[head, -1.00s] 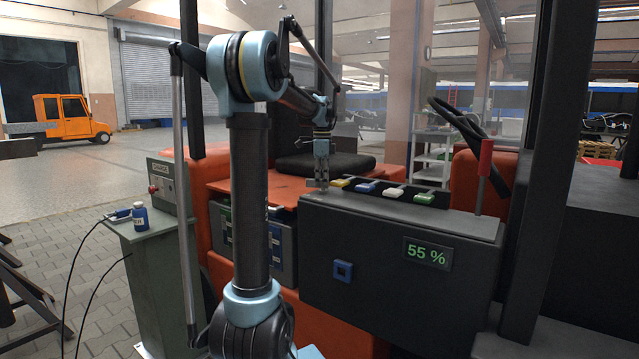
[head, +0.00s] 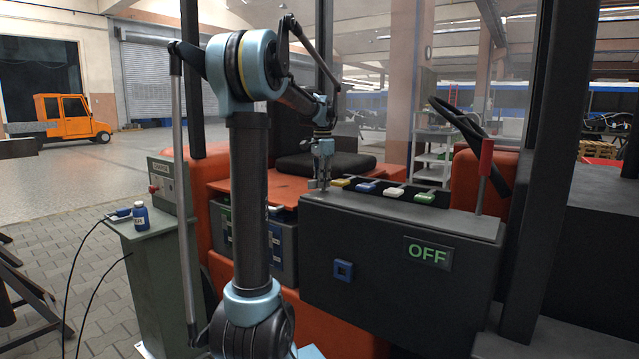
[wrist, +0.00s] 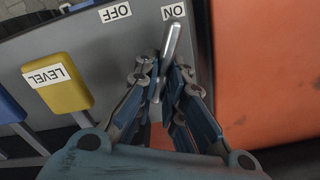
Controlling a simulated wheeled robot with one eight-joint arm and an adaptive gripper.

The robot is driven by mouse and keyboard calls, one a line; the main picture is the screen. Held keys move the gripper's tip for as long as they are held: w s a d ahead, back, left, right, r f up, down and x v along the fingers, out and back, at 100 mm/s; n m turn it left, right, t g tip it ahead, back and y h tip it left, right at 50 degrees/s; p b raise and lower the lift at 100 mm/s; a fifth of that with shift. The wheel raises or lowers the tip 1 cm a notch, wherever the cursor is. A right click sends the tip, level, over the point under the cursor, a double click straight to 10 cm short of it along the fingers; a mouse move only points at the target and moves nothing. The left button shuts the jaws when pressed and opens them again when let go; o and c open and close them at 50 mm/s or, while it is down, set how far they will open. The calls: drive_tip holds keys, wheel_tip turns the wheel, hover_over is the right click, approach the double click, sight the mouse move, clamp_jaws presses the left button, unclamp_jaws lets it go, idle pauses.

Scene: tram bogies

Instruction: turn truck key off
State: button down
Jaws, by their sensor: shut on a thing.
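The truck key (wrist: 171,48) shows in the wrist view as a silver bar between the fingertips of my gripper (wrist: 162,84). My gripper is shut on it. The key's far end lies by the ON label (wrist: 173,12); the OFF label (wrist: 115,12) is to its left. In the head view my gripper (head: 321,182) points down at the left end of the dark console's top, and the key cannot be made out there. The display (head: 427,253) on the dark console (head: 390,285) reads OFF in green.
Yellow (head: 340,183), blue (head: 366,187), white (head: 394,192) and green (head: 424,198) levers stand along the console top, close right of my gripper. A red-handled lever (head: 486,160) rises at its right end. A green cabinet (head: 155,275) with a blue bottle (head: 140,216) stands left.

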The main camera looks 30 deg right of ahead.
drive_tip(key=n, duration=0.5)
drive_tip(key=shift+s+d, duration=0.1)
idle(0.5)
drive_tip(key=c, duration=1.7)
unclamp_jaws()
drive_tip(key=shift+r, duration=0.1)
wheel_tip(320, 180, up, 12)
drive_tip(key=shift+f, duration=0.1)
